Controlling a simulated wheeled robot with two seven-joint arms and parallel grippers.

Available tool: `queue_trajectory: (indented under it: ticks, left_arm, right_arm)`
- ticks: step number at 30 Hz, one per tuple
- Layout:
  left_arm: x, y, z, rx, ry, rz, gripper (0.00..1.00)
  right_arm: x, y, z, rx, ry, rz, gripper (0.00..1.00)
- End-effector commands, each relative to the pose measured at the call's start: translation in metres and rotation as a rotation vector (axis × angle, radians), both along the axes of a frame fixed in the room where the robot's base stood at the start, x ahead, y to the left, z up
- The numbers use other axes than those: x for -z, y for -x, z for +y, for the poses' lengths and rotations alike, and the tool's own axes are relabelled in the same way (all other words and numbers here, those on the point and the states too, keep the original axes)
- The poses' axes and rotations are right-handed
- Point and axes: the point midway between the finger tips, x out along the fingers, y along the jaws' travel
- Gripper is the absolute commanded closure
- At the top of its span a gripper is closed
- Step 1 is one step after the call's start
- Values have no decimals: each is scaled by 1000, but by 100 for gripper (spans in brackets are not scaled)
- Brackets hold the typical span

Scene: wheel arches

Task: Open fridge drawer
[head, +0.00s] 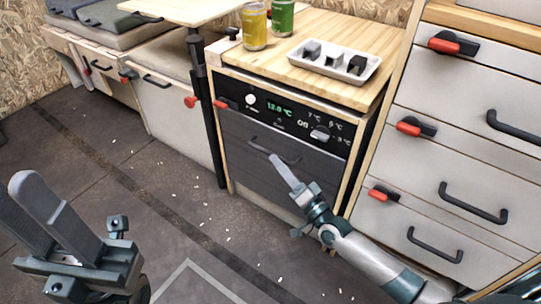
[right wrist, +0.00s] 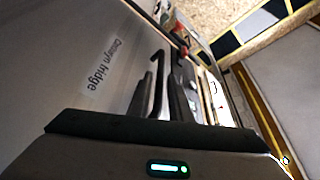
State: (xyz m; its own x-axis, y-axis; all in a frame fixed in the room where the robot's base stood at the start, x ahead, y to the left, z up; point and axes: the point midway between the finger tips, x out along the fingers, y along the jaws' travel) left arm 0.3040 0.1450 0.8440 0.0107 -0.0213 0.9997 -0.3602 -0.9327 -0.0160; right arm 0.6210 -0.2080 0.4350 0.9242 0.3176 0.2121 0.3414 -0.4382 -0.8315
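The fridge drawer (head: 245,150) has a dark grey front below a black control panel and looks shut. Its dark bar handle (head: 262,150) runs across the upper part of the front. My right gripper (head: 273,158) reaches in from the lower right, its fingertips close to the handle's right part. I cannot tell whether they touch it. In the right wrist view the drawer front (right wrist: 75,45) bears a fridge label, and the handle (right wrist: 156,75) shows beside the dark fingers. The gap between those fingers is unclear. My left gripper (head: 22,190) is far from the fridge at the lower left, its fingers close together.
A white tray (head: 334,61) and two cans (head: 255,26) stand on the wooden top. White drawers (head: 455,160) with handles flank the right. A dark table leg (head: 205,110) stands left of the fridge. Floor in front is mostly clear.

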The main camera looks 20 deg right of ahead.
Motion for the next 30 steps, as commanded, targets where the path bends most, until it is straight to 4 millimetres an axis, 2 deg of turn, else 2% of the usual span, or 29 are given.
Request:
queue_trajectory:
  ticks: [3,9,22,23,24,25,30]
  left_arm:
    - [1,1,0,4,0,-9,69]
    - [-4,4,-1,12,4,-27,69]
    - [-7,5,-2,18,13,-33,69]
    - [-7,5,-2,17,13,-33,69]
    - [-7,4,-2,17,12,-33,69]
    - [-6,4,-2,17,12,-33,69]
    - [-5,3,-2,15,10,-29,69]
  right_arm:
    - [-4,-18,6,0,-3,-3,82]
    - [-9,-37,13,1,-2,-1,82]
    - [-10,-43,15,0,0,0,82]
    - [-10,-43,15,0,0,0,86]
    - [-10,-43,15,0,0,0,96]
    - [-10,-43,15,0,0,0,100]
    - [-10,-43,15,0,0,0,100]
